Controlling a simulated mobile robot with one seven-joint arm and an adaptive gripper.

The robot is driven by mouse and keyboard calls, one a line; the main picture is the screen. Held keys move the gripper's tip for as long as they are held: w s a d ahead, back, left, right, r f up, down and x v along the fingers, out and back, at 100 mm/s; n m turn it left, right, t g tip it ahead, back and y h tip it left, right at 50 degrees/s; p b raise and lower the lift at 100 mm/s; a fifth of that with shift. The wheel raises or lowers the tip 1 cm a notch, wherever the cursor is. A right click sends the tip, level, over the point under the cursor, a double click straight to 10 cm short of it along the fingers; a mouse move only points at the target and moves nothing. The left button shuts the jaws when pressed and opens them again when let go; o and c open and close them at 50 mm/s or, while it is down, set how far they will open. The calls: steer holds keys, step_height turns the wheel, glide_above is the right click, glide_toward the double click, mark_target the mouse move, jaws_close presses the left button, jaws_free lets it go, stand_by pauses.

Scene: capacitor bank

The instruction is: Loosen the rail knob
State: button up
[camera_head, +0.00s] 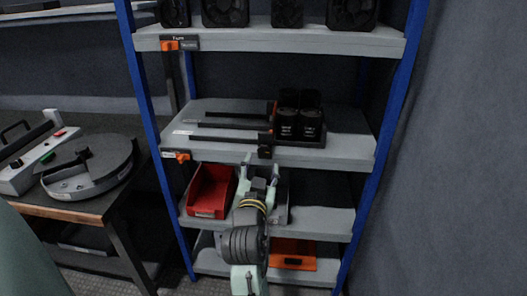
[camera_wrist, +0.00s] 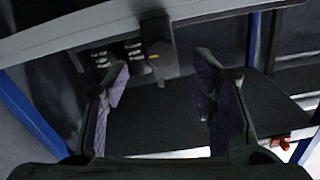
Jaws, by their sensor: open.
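A black clamp-like part (camera_head: 265,146), which looks like the rail knob, sits at the front edge of the middle shelf (camera_head: 345,151), at the end of the dark rails (camera_head: 232,126). A black block with a small orange mark, probably the same part, shows in the wrist view (camera_wrist: 157,45), beyond the fingers. Two black capacitors (camera_head: 287,123) stand in a dark holder right of the rails. My gripper (camera_head: 261,172) is open and empty, just below and in front of the middle shelf's edge. Its two fingers stand wide apart in the wrist view (camera_wrist: 160,88), touching nothing visible.
A red bin (camera_head: 211,190) and a grey tray partly behind my arm stand on the shelf below. An orange box (camera_head: 293,256) is on the lowest shelf. Blue posts (camera_head: 387,130) bound the rack. A table (camera_head: 75,208) with a round grey device (camera_head: 90,168) stands left.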

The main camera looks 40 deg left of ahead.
mark_target(264, 153)
steer(key=p+x, duration=0.1)
steer(key=x, duration=0.5)
steer(key=shift+a, duration=0.1)
steer(key=shift+c, duration=0.2)
steer(key=c, duration=1.1)
